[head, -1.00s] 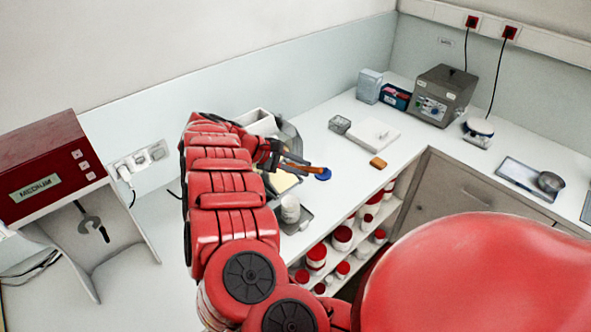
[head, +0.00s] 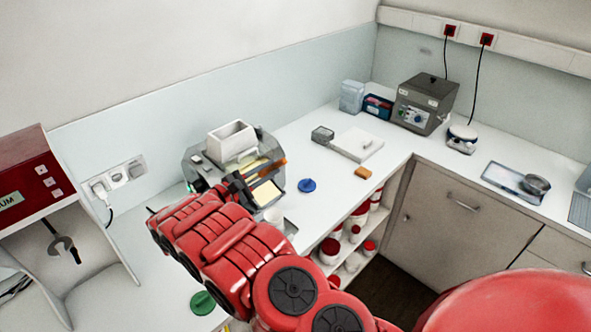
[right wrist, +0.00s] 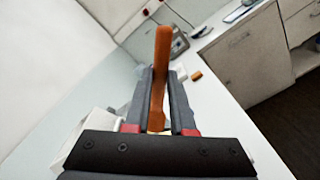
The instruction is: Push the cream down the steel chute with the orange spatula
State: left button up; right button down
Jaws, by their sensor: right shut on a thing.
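My right gripper (head: 240,182) is at the front of the grey mill (head: 198,170). It is shut on the orange spatula (head: 272,167), whose orange part points right and slightly up. In the right wrist view the spatula (right wrist: 161,65) stands between the two dark fingers (right wrist: 160,90). Pale yellow cream (head: 266,193) shows just right of the gripper, at the chute; the steel chute itself is largely hidden. I cannot tell whether the spatula touches the cream. A white jar (head: 273,214) stands below, partly hidden by my arm. My left gripper is out of view.
The white hopper (head: 232,140) tops the mill. A blue lid (head: 307,185) and an orange-brown block (head: 363,173) lie to the right. A white board (head: 357,144) lies behind. A green lid (head: 203,303) lies front left. The red machine (head: 30,180) stands at far left.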

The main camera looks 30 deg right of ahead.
jog(key=shift+w+a+f, duration=0.1)
jog(key=shift+a+f, duration=0.05)
jog(key=shift+f, duration=0.35)
jog(key=f+b, duration=0.1)
jog(key=w+f+b, duration=0.1)
jog(key=f+b, duration=0.1)
jog(key=w+f+b, duration=0.1)
jog(key=b, duration=0.1)
jog(key=shift+w+a+f, duration=0.1)
jog(key=shift+a+f, duration=0.25)
jog(key=shift+f, duration=0.05)
jog(key=shift+w+a+f+b, duration=0.15)
jog(key=shift+w+f+b, duration=0.15)
jog(key=shift+f+b, duration=0.8)
jog(key=shift+r+b, duration=0.35)
jog(key=shift+r, duration=0.05)
